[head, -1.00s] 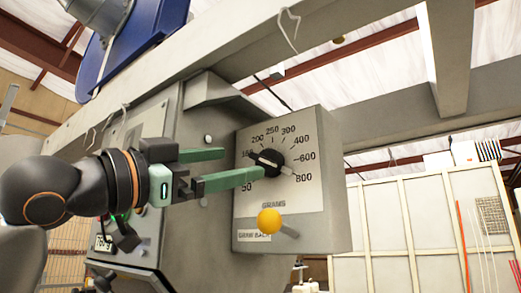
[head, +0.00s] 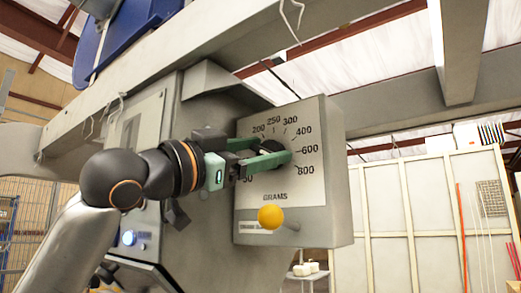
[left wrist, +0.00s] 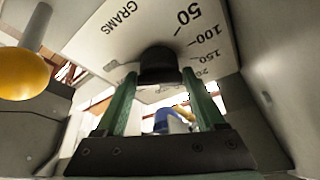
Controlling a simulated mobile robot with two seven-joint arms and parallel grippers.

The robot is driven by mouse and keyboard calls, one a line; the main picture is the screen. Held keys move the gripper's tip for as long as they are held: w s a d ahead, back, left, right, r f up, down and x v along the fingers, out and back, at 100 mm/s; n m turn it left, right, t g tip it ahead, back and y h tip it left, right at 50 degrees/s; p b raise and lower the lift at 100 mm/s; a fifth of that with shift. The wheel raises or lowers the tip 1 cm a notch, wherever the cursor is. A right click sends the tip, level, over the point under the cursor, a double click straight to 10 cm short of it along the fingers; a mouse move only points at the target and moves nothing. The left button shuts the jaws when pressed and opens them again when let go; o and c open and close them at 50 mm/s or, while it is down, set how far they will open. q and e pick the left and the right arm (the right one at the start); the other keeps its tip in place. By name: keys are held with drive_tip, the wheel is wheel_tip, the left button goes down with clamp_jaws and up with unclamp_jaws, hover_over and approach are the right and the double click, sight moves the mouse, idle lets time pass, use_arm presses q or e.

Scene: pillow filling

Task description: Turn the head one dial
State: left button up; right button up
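The dial (head: 268,195) is a pale square face marked from 50 to 800 over the word GRAMS, on the front of a grey box. Its black knob (left wrist: 160,66) sits at the centre and is partly hidden by my fingers in the head view. My left gripper (head: 272,151) has its green fingers around the knob, one on each side. In the left wrist view the fingers look spread, with the knob between their tips; I cannot tell whether they touch it. The knob's pointer setting is hidden. My right gripper is not in view.
A yellow ball-ended lever (head: 270,217) sticks out just below the dial and also shows in the left wrist view (left wrist: 24,73). A grey beam (head: 200,60) runs overhead. Pale wall panels (head: 410,210) stand to the right, behind open space.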

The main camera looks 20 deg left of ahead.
use_arm(q)
drive_tip(key=c, duration=0.9)
drive_tip(key=shift+c, duration=0.2)
drive_tip(key=shift+n, duration=0.3)
drive_tip(key=shift+d+f+n+t+y+b, duration=0.15)
drive_tip(key=shift+n+t+y+b, duration=0.45)
drive_tip(key=shift+n+b, duration=0.45)
drive_tip(key=n+t+y+b, duration=0.1)
drive_tip(key=n+y, duration=0.1)
drive_tip(key=n, duration=0.3)
drive_tip(key=shift+n+b, duration=0.25)
drive_tip(key=shift+b, duration=0.15)
drive_tip(key=n+t+y+b, duration=0.1)
drive_tip(key=n+y, duration=0.2)
drive_tip(key=n, duration=0.2)
drive_tip(key=shift+n+y+b, duration=0.4)
drive_tip(key=shift+n+y, duration=0.6)
drive_tip(key=shift+n, duration=1.2)
